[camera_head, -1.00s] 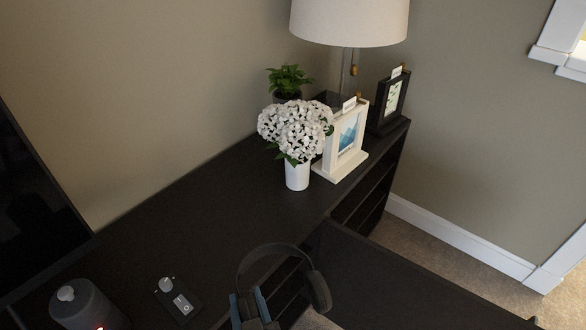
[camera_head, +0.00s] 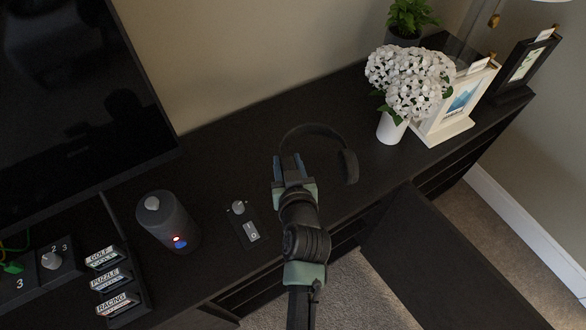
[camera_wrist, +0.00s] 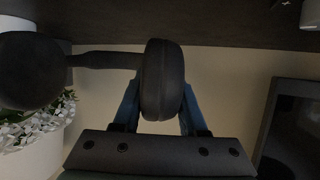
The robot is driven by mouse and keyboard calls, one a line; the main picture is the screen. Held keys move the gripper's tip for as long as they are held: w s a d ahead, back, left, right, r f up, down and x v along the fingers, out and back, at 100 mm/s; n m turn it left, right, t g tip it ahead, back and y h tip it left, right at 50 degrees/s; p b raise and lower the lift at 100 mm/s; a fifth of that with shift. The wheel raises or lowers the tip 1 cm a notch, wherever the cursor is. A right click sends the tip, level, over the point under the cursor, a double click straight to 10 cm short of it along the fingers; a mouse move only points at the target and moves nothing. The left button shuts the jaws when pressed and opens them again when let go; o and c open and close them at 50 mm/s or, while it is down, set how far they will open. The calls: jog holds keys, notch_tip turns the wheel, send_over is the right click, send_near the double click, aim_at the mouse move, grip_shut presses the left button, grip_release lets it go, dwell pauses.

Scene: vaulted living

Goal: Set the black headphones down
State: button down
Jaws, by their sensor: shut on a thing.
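The black headphones (camera_head: 351,168) are over the black desk top (camera_head: 262,135), between the small switch panel and the white flowers. My gripper (camera_head: 289,166) is shut on one ear cup, which shows between the blue fingers in the wrist view (camera_wrist: 162,82). The band arches away toward the wall, and the other ear cup (camera_wrist: 28,70) hangs free at the side. I cannot tell whether the headphones touch the desk. The gripped cup is mostly hidden by my gripper in the head view.
A dark cylinder speaker (camera_head: 168,222) and a switch panel (camera_head: 246,225) stand to the left, near a large screen (camera_head: 75,90). A white vase (camera_head: 391,128) of flowers and picture frames (camera_head: 458,105) stand to the right. Bare desk lies between.

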jog(key=shift+f+b, duration=0.65)
jog(key=shift+f, duration=1.65)
jog(key=shift+f, duration=0.15)
jog(key=shift+c, duration=2.3)
grip_release()
